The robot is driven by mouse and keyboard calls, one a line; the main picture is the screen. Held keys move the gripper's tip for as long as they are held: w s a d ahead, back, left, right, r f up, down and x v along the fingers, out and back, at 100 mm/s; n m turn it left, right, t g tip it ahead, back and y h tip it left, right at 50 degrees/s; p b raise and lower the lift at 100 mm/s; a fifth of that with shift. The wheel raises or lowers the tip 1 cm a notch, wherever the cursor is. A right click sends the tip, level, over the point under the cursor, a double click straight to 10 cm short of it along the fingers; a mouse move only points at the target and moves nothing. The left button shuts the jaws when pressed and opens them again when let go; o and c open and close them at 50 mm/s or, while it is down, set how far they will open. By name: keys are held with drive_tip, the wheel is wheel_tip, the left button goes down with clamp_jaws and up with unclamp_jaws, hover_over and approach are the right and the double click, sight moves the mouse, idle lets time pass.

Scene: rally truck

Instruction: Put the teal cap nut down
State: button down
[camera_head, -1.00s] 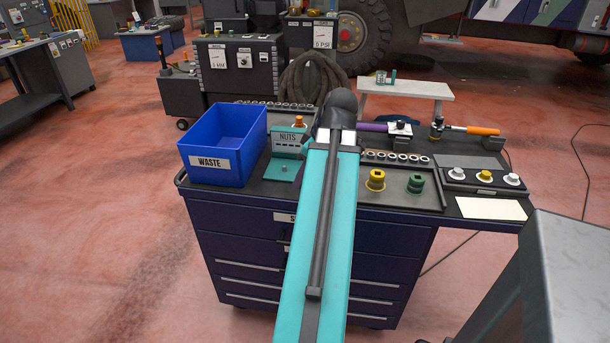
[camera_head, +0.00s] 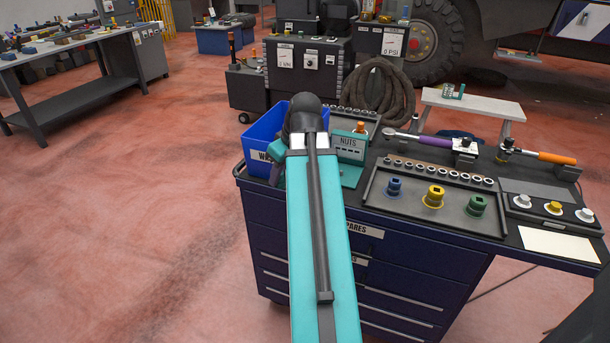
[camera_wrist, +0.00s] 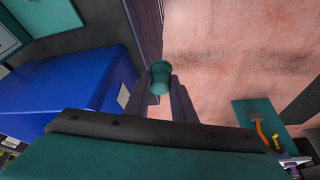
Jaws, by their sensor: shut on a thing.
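The teal cap nut (camera_wrist: 160,72) sits between the jaw tips of my gripper (camera_wrist: 162,90) in the wrist view. My gripper is shut on it and holds it out over the reddish floor, beside the blue waste bin (camera_wrist: 75,92). In the head view my own arm hides the gripper and the nut. The nuts box (camera_head: 349,146), teal with a "NUTS" label, stands on the cart top just right of my arm.
The blue waste bin (camera_head: 262,133) is partly behind my arm. The cart (camera_head: 392,262) carries a tray (camera_head: 455,215) with blue, yellow and green sockets, and torque wrenches behind. A workbench (camera_head: 85,50) stands at far left. Floor left of the cart is clear.

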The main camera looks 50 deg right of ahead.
drive_tip(key=w+a, duration=1.4)
drive_tip(key=a, duration=0.3)
drive_tip(key=w+a, duration=0.3)
drive_tip(key=a, duration=0.7)
drive_tip(key=w+a, duration=0.4)
drive_tip(key=a, duration=0.7)
drive_tip(key=shift+r, duration=0.2)
drive_tip(key=shift+s, duration=0.1)
